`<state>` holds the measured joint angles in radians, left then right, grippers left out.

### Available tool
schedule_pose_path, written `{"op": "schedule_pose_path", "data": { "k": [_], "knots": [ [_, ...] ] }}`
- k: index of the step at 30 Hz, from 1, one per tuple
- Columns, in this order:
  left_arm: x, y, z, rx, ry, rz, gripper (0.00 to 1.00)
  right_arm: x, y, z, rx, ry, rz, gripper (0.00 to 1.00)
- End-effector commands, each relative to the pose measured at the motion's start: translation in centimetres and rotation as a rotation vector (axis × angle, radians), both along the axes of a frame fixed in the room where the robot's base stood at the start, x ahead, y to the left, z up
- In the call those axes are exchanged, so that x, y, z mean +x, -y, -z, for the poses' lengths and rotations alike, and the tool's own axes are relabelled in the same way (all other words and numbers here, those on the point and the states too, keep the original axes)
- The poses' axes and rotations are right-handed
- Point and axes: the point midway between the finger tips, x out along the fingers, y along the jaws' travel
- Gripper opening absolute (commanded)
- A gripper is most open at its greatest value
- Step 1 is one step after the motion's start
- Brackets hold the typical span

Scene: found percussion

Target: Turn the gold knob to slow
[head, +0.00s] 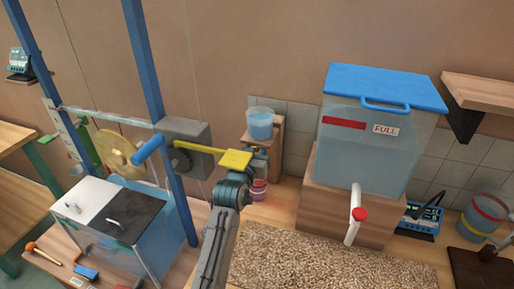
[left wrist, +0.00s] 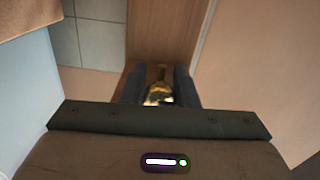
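The gold knob (left wrist: 158,92) shows in the left wrist view, low on a wooden post, between the two dark fingers of my left gripper (left wrist: 159,88). A narrow gap seems to remain on each side of it, and I cannot tell whether either finger touches it. In the head view my left gripper (head: 259,163) is at the front of the small wooden stand (head: 277,142) and hides the knob. The slow mark is not readable in either view. My right gripper is not in view.
A small bucket (head: 260,123) tops the stand. A red-and-pink cup (head: 259,190) sits below. A blue-lidded tank (head: 364,148) stands right.

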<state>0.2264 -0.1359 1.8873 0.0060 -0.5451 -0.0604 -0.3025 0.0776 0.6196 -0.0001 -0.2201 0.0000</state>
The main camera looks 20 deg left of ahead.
Motion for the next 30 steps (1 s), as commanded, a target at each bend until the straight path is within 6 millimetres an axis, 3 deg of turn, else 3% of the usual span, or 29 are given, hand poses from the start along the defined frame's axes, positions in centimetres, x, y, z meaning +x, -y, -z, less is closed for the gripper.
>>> {"op": "schedule_pose_path", "data": {
  "k": [16, 17, 19, 30],
  "knots": [
    [0.02, -0.03, 0.0, 0.078, 0.003, 0.0, 0.04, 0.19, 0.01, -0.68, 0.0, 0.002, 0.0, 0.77],
    [0.02, -0.03, 0.0, 0.078, 0.003, 0.0, 0.31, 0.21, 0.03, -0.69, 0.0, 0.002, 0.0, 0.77],
    [0.02, -0.03, 0.0, 0.078, 0.003, 0.0, 0.45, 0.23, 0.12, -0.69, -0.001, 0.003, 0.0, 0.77],
    [-0.39, -0.02, 0.13, 0.077, 0.002, 0.0, 0.47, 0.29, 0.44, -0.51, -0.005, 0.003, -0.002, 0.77]
  ]
}}
